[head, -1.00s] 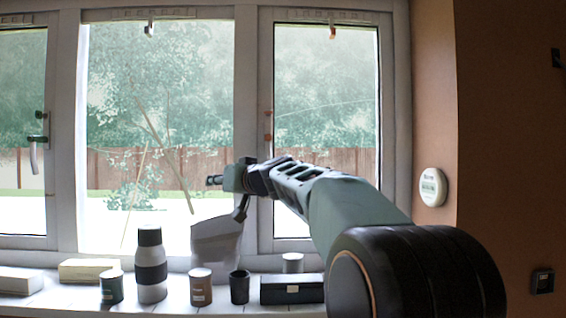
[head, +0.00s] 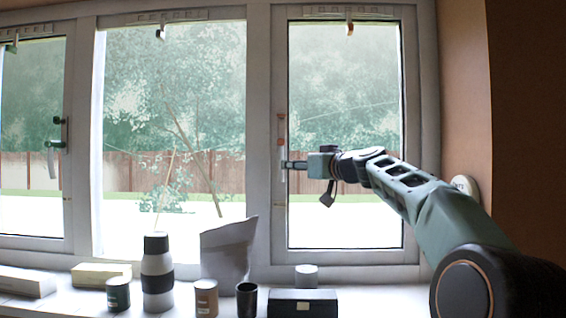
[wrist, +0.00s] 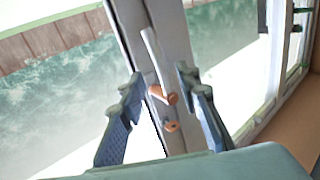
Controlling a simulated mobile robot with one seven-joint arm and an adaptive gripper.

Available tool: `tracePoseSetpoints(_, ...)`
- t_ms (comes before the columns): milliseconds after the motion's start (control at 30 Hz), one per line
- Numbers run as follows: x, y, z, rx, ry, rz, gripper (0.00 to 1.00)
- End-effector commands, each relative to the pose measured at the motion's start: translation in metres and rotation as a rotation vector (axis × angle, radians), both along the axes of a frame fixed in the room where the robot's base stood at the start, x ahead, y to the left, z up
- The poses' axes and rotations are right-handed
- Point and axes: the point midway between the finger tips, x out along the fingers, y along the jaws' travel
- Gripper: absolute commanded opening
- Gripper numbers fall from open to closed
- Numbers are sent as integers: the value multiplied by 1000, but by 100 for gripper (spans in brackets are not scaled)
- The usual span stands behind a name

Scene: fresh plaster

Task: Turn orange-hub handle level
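The orange-hub handle (head: 281,142) is on the post left of the right window pane. In the wrist view, its orange hub (wrist: 163,95) and white lever (wrist: 150,50) show clearly, with a second orange piece below the hub. The lever lies roughly along the post, so it hangs down rather than level. My gripper (head: 288,165) is at the handle in the head view and hides part of the lever. In the wrist view, its two fingers (wrist: 160,74) are spread, one on each side of the lever, with gaps visible. I cannot tell any contact.
A dark-hub handle (head: 57,145) with a pale lever is on the left window. The sill below holds a grey-banded bottle (head: 157,264), cups, a black box (head: 302,303) and an upright pale sheet (head: 229,247). A white round device (head: 465,187) is partly behind my arm.

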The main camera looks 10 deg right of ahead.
Motion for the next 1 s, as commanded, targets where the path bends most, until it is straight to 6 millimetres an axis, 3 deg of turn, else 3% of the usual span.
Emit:
tracePoseSetpoints(300,48,21,5,3,2,2,31)
tracePoseSetpoints(500,69,29,3,2,2,0,31)
tracePoseSetpoints(1000,78,33,0,1,0,-1,31)
